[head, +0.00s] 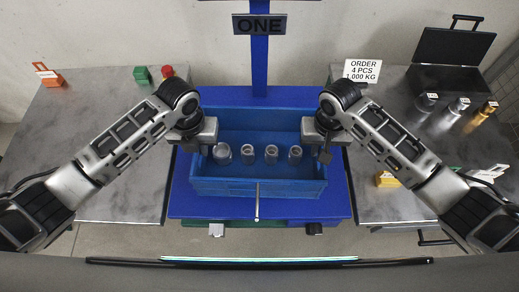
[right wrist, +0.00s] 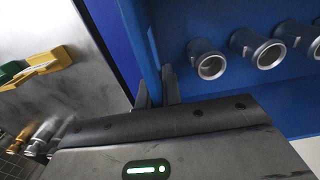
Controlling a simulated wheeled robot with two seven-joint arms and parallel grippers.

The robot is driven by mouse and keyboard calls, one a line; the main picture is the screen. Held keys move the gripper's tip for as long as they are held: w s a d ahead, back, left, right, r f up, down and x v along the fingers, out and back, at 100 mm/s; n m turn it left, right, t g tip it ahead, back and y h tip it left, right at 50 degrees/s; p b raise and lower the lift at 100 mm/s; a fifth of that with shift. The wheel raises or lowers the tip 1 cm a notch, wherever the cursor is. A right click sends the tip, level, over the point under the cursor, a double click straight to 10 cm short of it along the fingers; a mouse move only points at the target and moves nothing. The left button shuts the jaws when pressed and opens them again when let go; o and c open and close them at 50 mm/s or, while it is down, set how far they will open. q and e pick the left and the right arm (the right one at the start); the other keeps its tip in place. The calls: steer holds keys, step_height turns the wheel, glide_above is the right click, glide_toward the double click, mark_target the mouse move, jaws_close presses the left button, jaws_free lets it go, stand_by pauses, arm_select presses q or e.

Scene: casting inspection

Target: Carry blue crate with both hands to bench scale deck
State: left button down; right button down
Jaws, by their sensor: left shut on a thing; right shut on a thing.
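The blue crate (head: 210,184) holds several grey metal castings (head: 247,155) standing in a row. It is over the middle of the blue bench scale deck (head: 339,200); from above I cannot tell whether it rests on the deck or hangs just over it. My left gripper (head: 196,145) is shut on the crate's left wall. My right gripper (head: 325,150) is shut on its right wall. In the right wrist view the two fingers (right wrist: 157,92) straddle the crate wall, with castings (right wrist: 207,60) inside. The crate looks level.
A post with a sign reading ONE (head: 259,24) rises behind the deck. The right table bears an order card (head: 362,71), a black case (head: 450,60), several labelled weights (head: 443,117) and a yellow object (head: 387,180). The left table (head: 100,125) is mostly clear, with a red button (head: 167,71) behind.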

arm_select(q)
steer(key=shift+f, duration=0.15)
arm_select(e)
steer(key=shift+f, duration=0.15)
